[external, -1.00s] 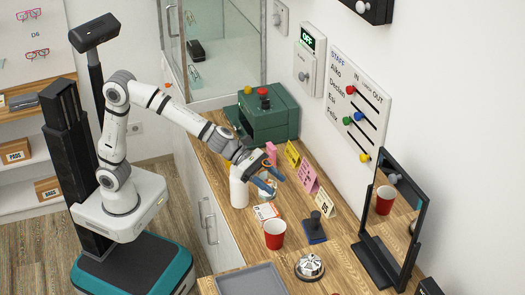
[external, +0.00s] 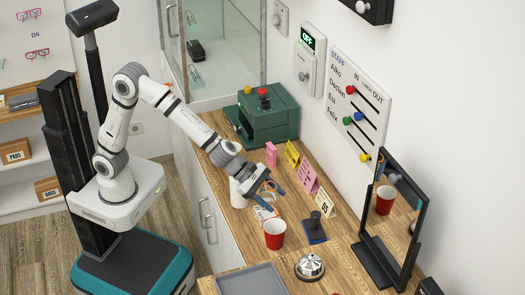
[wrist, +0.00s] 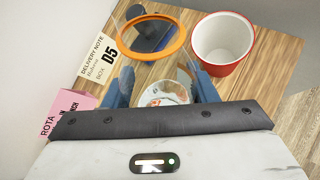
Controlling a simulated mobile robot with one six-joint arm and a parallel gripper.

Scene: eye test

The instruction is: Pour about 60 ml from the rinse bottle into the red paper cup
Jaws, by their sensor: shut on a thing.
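The red paper cup (external: 274,235) stands upright on the wooden counter. In the wrist view the red paper cup (wrist: 222,42) is at upper right, its white inside visible with no liquid that I can make out. My gripper (external: 270,190) is above the counter, behind the cup in the external view. Its blue fingers (wrist: 163,92) are shut on a clear vessel with an orange rim (wrist: 122,44), which I take as the rinse bottle. The mouth shows left of the cup in the wrist view. I cannot tell its tilt or liquid level.
A dark stamp (external: 315,226), a bell (external: 309,267), a grey tray (external: 250,281) and a mirror (external: 392,215) surround the cup. Standing cards (external: 309,178) line the wall side. A green machine (external: 265,120) is at the back.

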